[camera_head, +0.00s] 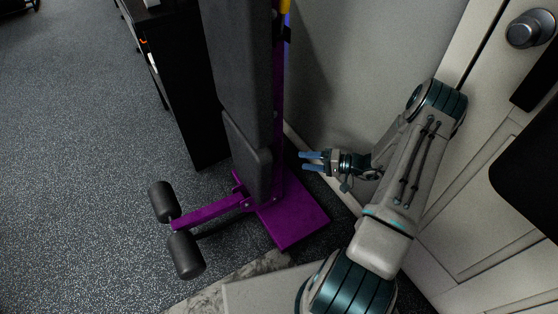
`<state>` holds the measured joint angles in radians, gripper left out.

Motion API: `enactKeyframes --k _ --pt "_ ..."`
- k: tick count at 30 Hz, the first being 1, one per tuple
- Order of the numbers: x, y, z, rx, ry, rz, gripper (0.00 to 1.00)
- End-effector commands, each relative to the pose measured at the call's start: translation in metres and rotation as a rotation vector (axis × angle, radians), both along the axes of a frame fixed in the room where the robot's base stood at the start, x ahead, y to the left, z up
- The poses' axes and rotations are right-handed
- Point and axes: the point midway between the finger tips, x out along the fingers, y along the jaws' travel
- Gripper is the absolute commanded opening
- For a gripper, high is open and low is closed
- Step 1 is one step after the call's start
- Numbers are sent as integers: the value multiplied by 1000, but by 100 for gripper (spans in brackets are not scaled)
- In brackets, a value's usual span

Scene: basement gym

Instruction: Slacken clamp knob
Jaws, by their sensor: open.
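A purple bench frame (290,222) with dark grey pads (236,75) stands upright left of my arm. No clamp knob can be made out with certainty. A small black part (287,35) sits on the purple upright near the top edge, below a yellow piece (285,6). It is too small to tell whether either is the knob. My gripper (309,161) is open and empty, its two blue fingers pointing left toward the purple upright. It appears apart from the frame, to the right of the pads and well below the black part.
Two black foam rollers (187,255) stick out at the frame's lower left. A black cabinet (170,80) stands behind it. A pale wall (370,60) and a panelled door (480,200) with a round handle (531,28) are close on the right. The speckled floor (75,160) at left is clear.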

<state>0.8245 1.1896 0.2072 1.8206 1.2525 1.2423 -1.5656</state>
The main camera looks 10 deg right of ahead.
Motion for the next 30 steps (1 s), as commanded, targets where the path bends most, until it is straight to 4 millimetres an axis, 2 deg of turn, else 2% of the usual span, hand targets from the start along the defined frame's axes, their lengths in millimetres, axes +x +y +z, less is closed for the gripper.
enactKeyframes --k 1,7,15,28,30 --pt "5 11 -4 2 -1 6 64" --pt "25 49 -12 0 1 6 64" --pt "44 83 -18 -1 0 3 64" --pt "48 91 -19 -1 0 2 64" --pt "48 91 -19 -2 0 2 45"
